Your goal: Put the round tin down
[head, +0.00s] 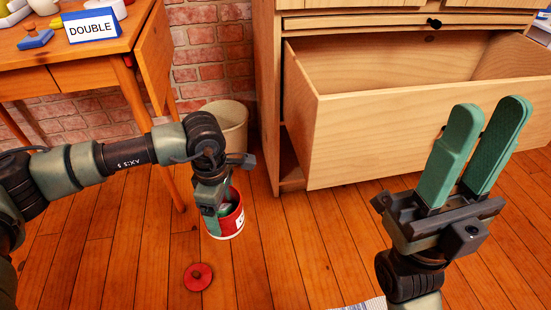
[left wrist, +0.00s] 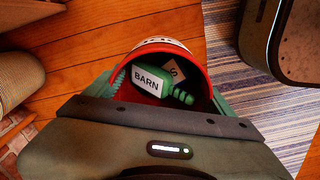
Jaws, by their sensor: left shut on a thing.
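The round tin (head: 237,222) is red with a white band and stands open at the top, below my left forearm. My left gripper (head: 222,208) is shut on it, with green fingers on either side. I cannot tell whether its base touches the floor. In the left wrist view the tin (left wrist: 128,57) holds a green object labelled BARN (left wrist: 150,82) and a tag marked S (left wrist: 174,70). A red lid with a knob (head: 198,277) lies on the floor just in front of the tin. My right gripper (head: 490,108) is raised at the right, empty, with a gap between its fingers.
A beige bin (head: 229,125) stands behind the tin by the brick wall. A wooden dresser (head: 400,120) with a pulled-out drawer fills the back right. A wooden table (head: 80,75) is at the left. A striped rug (left wrist: 235,70) shows beside the tin.

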